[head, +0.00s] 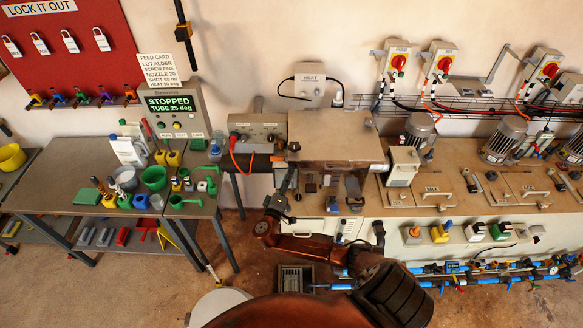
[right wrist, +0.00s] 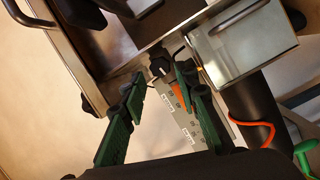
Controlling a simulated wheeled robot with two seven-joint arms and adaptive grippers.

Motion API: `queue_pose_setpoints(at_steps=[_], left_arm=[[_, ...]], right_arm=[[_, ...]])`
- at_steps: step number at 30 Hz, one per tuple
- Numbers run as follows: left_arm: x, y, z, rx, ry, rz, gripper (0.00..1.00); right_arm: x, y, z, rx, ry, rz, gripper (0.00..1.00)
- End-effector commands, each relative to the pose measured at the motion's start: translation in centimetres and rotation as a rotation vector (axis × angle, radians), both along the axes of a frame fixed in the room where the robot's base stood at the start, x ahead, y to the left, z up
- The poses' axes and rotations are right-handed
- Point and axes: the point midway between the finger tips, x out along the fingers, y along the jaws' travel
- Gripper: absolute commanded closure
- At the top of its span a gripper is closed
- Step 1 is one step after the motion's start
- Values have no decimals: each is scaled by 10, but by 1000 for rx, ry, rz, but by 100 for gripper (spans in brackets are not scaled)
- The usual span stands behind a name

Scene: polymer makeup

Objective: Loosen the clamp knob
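A small black knob (right wrist: 158,66) with a pale mark shows beyond my right fingertips in the right wrist view, beside a steel housing. It looks like the clamp knob. A dark knob (head: 294,146) at the left edge of the steel housing in the head view may be the same one. My right gripper (right wrist: 158,82) has green-padded fingers spread apart, one on each side of the line to the knob, with nothing held. Contact with the knob cannot be told. In the head view the right gripper (head: 287,184) is just below the housing. My left gripper is not seen.
The steel housing (head: 333,140) and grey control box (head: 257,127) stand close around the gripper. An orange cable (right wrist: 262,133) hangs beside a dark barrel (right wrist: 252,102). A table (head: 62,166) with cups and bottles is at left; a bench (head: 455,207) with motors is at right.

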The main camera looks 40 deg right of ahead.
Motion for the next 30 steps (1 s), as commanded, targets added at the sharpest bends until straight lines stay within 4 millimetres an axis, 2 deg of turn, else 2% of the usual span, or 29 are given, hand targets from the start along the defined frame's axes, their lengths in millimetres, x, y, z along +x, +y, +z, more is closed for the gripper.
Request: queue_pose_setpoints(at_steps=[3, 9, 20, 30], left_arm=[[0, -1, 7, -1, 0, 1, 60], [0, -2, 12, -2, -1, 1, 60], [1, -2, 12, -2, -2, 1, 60], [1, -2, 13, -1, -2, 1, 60]], right_arm=[[11, -17, 3, -3, 0, -1, 72], [24, -36, 1, 0, 1, 1, 72], [27, -42, 0, 3, 2, 0, 72], [27, -42, 0, 3, 2, 0, 94]])
